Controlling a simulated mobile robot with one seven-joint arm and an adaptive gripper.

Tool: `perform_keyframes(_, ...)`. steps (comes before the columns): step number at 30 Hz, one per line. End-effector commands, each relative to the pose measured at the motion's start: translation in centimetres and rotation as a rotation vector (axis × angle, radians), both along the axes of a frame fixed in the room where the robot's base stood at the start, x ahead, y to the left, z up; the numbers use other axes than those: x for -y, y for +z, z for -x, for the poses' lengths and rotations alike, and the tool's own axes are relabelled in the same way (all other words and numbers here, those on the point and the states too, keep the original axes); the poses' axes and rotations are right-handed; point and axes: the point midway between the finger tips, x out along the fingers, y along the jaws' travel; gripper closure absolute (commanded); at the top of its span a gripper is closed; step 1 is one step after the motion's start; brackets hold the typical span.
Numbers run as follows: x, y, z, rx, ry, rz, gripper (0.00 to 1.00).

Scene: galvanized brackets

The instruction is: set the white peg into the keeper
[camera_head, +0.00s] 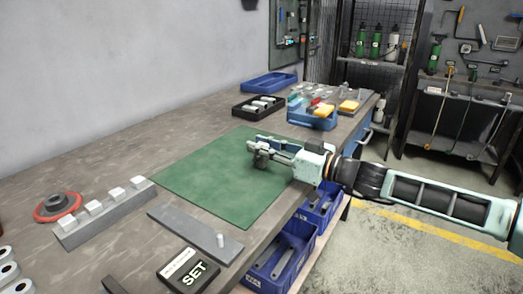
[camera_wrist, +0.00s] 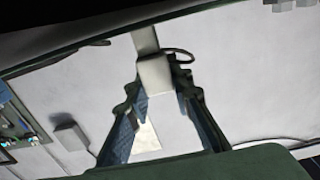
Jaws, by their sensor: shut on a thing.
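My gripper (camera_head: 259,152) is over the far part of the green mat (camera_head: 215,185), with its fingers pointing left. In the wrist view the fingers (camera_wrist: 158,88) close around a pale block (camera_wrist: 155,75) with a narrower strip above it. I cannot tell whether this block is a peg. A small white peg-like stub (camera_head: 220,240) stands on a flat grey bar (camera_head: 185,226) near the front of the bench. Nothing in view is clearly marked as the keeper. A grey rail (camera_head: 105,221) bears several white blocks (camera_head: 94,208) at the left.
A red-rimmed round part (camera_head: 57,206) is at the left. Trays, including a black one (camera_head: 240,109) and a blue one (camera_head: 270,83), stand farther back. Blue bins (camera_head: 282,254) are below the bench edge.

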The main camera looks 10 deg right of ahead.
Motion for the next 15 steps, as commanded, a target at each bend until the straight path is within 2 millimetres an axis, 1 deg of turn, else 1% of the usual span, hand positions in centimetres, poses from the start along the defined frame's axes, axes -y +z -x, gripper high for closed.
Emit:
perform_keyframes(8,-0.02,-0.15,-0.01,0.000,0.001,0.000,1.00)
perform_keyframes(12,-0.01,-0.60,-0.01,0.001,0.001,0.001,1.00)
perform_keyframes(13,-0.01,-0.46,-0.01,0.001,0.000,0.001,0.76)
perform_keyframes(15,-0.01,-0.42,-0.02,0.001,0.000,0.001,0.69)
